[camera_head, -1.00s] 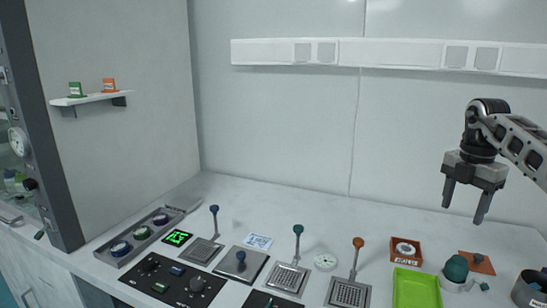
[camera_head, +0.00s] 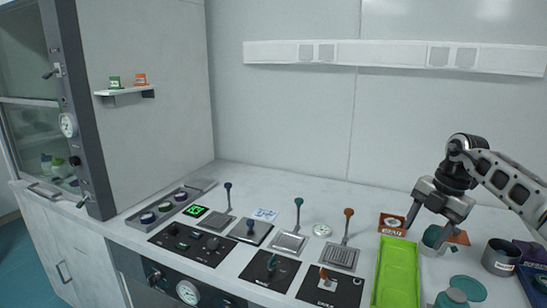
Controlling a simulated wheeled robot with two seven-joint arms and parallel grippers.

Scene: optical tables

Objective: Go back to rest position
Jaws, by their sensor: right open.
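My right gripper (camera_head: 423,236) is at the right of the head view, its arm coming in from the right edge. Its two fingers point down and are apart. A dark green rounded knob (camera_head: 431,236) shows between the fingertips; I cannot tell whether the fingers touch it or only line up with it. The gripper covers part of the orange mat (camera_head: 460,238) beside it. My left gripper is not in view.
A bright green tray (camera_head: 398,262) lies left of the gripper, with an orange-brown box (camera_head: 392,223) behind. A grey cup (camera_head: 501,256) stands to the right. Lever devices (camera_head: 341,255) and a black panel (camera_head: 190,243) fill the front left. The table near the back wall is clear.

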